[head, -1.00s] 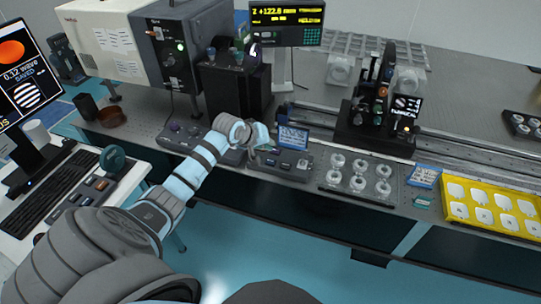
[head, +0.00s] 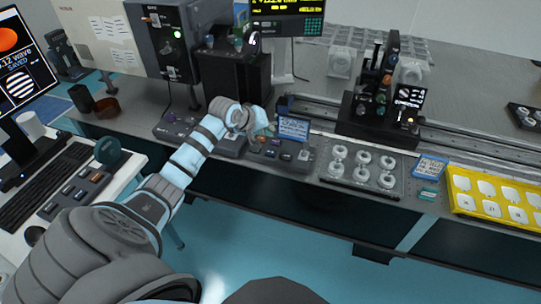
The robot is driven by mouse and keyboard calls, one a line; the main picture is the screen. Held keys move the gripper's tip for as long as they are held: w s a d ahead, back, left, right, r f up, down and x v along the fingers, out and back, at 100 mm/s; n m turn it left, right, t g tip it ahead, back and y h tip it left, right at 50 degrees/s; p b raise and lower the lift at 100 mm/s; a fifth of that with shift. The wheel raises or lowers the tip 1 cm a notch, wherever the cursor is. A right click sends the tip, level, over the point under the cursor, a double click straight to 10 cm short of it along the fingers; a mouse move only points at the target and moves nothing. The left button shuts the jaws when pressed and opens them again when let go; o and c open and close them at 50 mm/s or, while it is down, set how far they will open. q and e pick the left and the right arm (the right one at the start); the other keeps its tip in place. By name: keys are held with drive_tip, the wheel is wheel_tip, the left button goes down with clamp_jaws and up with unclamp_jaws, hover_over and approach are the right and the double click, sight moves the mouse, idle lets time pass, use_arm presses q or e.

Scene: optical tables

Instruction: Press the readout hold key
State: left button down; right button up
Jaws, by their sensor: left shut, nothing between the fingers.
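I cannot tell which key is the hold key. The readout display (head: 287,27) with yellow digits is at the top, cut off by the picture's edge. My left gripper (head: 264,136) is shut and empty, at the left end of the key box. Its fingertips are small and partly hidden, so I cannot tell whether they touch a key. My right gripper is not in view.
A second control box (head: 178,127) lies left of my left gripper. A clear tray of round optics (head: 360,172) and a yellow tray (head: 463,204) lie to the right. A rail (head: 465,144) runs behind them. A desk with a keyboard (head: 45,185) is at left.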

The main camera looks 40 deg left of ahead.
sight(268, 151)
use_arm(q)
wheel_tip(268, 151, down, 4)
drive_tip(key=b, duration=0.3)
drive_tip(key=shift+r+b, duration=0.15)
drive_tip(key=shift+b, duration=0.25)
drive_tip(key=shift+f, duration=0.95)
drive_tip(key=shift+f, duration=0.3)
